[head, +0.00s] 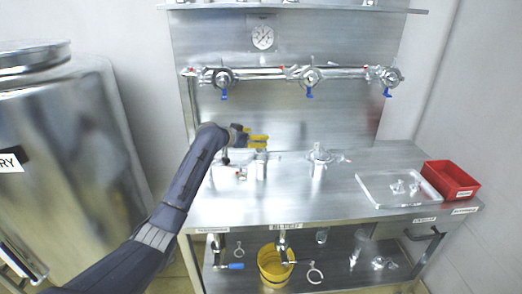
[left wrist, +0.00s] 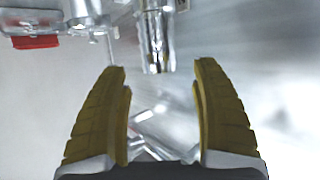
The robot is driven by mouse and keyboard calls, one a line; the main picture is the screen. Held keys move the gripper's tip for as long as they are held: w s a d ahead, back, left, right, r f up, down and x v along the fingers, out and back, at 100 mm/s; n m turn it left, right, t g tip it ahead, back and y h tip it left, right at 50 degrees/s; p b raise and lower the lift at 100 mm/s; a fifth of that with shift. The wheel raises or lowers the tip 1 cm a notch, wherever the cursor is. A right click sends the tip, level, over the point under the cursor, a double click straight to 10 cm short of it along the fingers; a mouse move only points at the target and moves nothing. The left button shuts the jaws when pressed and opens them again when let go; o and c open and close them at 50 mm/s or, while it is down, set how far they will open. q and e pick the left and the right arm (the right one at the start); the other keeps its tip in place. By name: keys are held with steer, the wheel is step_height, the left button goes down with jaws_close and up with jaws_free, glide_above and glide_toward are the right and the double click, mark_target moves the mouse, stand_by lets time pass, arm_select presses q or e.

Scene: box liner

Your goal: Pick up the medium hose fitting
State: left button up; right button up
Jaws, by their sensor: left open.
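My left gripper (head: 258,141) reaches over the back of the steel bench (head: 340,205). Its yellow fingers are apart with nothing between the pads. A shiny upright metal fitting (head: 261,166) stands just below the fingers. In the left wrist view a silver cylindrical fitting (left wrist: 155,38) lies beyond the gap between the fingertips (left wrist: 161,78), apart from both. Another fitting with a wider top (head: 319,158) stands to the right, and more metal parts (head: 225,172) stand to the left. I cannot tell for certain which is the medium one. My right gripper is not seen.
A clear tray (head: 375,190) with small metal parts and a red bin (head: 452,180) are at the bench's right. A pipe with blue-handled valves (head: 310,76) runs along the back panel. A yellow bucket (head: 275,267) stands on the lower shelf. The bench front is clear.

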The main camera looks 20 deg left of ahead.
arm_select(q)
steer(key=shift+x, duration=1.85)
steer(key=shift+f, duration=0.1)
jaws_close()
